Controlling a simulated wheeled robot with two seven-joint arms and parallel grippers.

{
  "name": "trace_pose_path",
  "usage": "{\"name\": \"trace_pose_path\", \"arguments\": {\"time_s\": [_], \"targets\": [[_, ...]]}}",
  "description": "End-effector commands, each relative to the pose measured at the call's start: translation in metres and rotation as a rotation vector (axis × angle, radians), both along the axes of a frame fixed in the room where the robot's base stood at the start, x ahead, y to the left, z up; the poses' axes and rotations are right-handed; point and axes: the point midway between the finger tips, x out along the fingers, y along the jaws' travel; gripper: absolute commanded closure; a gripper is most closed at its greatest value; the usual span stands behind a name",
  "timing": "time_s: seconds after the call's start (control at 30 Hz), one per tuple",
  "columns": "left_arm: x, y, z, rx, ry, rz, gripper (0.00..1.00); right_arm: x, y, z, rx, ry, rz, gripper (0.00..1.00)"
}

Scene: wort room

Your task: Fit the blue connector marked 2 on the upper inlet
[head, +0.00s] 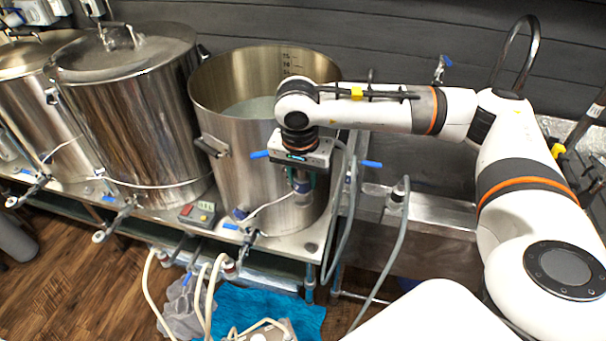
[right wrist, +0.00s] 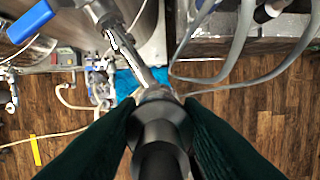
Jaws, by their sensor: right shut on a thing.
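My right gripper (head: 301,178) points down at the right front of the open steel kettle (head: 232,140). In the right wrist view its two dark green fingers are shut on a dark grey, round connector (right wrist: 160,135). No blue colour or number 2 shows on this connector. A bare metal inlet pipe (right wrist: 130,52) runs from the kettle wall to the connector's far end. They meet in the picture, but I cannot tell whether they are joined. A blue valve handle (right wrist: 30,22) is at the upper left. My left gripper is out of view.
Grey hoses (head: 346,215) hang right of the kettle. Another hose end (head: 398,190) stands by the steel sink (head: 440,212). A small control box (head: 197,213) and a lower valve are on the kettle stand. A blue cloth (head: 265,308) and pale hoses lie below.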

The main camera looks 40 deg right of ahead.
Motion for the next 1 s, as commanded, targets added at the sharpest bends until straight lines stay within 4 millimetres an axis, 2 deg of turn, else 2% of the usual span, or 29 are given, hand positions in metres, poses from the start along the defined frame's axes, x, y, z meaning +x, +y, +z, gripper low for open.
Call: {"name": "trace_pose_path", "arguments": {"time_s": [0.43,0.47,0.6,0.87,1.0], "targets": [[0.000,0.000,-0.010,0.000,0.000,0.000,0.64,0.000,0.000,-0.010,0.001,-0.001,0.000,0.93],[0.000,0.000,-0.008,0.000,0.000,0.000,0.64,0.000,0.000,-0.008,0.001,-0.001,0.000,0.62],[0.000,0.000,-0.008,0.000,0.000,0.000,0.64,0.000,0.000,-0.008,0.001,-0.001,0.000,0.41],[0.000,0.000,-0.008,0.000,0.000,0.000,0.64,0.000,0.000,-0.008,0.000,0.000,0.000,0.41],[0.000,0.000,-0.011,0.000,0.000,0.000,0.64,0.000,0.002,0.001,0.001,-0.003,0.000,0.41]]}}
